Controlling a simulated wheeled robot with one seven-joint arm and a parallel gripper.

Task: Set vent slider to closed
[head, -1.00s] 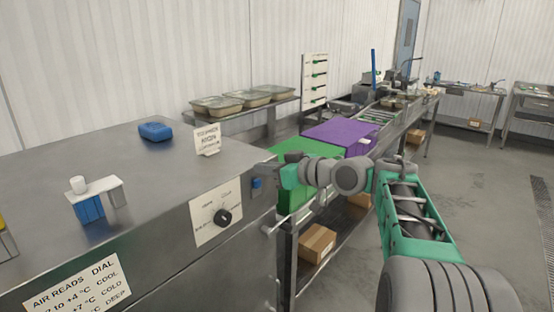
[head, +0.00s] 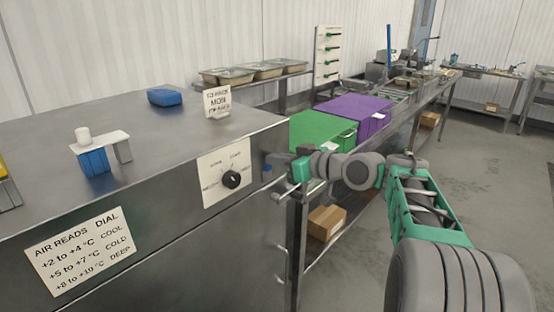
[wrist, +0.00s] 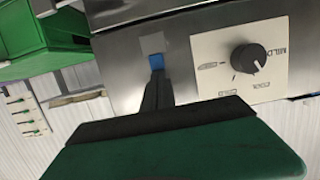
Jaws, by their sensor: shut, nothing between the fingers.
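The vent slider shows as a small blue tab (wrist: 156,61) on a grey plate on the steel cabinet's front, beside the dial panel. My gripper (wrist: 157,76) is shut and empty, with its dark fingertips right at the lower edge of the blue tab in the wrist view. I cannot tell whether they touch it. In the head view my gripper (head: 273,166) is at the right end of the cabinet front and hides most of the slider. The slider's end marks cannot be read.
The black dial (head: 231,179) sits on a white panel left of the slider. A sign with dial readings (head: 80,250) is further left. A green crate (head: 318,136) and a purple crate (head: 352,116) stand on the bench behind my arm. The floor at right is clear.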

